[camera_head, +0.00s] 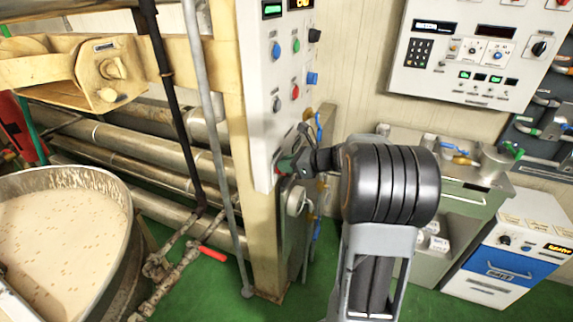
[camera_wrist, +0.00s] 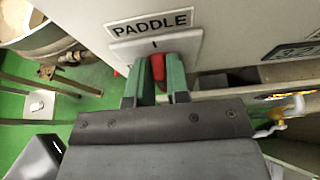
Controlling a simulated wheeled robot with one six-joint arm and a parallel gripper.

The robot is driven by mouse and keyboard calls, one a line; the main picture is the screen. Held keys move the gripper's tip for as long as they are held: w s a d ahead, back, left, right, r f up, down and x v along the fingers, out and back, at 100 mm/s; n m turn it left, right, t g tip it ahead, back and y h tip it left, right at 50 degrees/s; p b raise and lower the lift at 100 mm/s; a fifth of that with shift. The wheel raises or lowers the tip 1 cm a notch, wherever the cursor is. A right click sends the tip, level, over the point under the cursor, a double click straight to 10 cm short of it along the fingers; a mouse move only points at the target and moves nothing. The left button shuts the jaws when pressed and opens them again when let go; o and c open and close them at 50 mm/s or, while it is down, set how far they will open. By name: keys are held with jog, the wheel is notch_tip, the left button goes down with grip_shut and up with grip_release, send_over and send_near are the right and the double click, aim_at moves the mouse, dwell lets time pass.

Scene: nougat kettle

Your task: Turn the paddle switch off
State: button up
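The paddle switch (camera_wrist: 158,68) is a red handle on a pale plate under a "PADDLE" label (camera_wrist: 151,22). A mark like "I" shows on the plate above the handle. In the wrist view my gripper (camera_wrist: 159,72) has its two green fingers on either side of the red handle, and the handle fills the gap at the tips. In the head view my gripper (camera_head: 287,165) is at the lower part of the tall white control panel (camera_head: 262,100). My wrist and fingers hide most of the switch there.
A kettle (camera_head: 122,215) of pale nougat stands at the left beside steel pipes. A second control panel (camera_head: 440,78) hangs on the back wall. A steel cabinet (camera_head: 463,197) and a blue-white box (camera_head: 510,262) stand at the right. Green floor shows below.

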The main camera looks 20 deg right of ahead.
grip_shut()
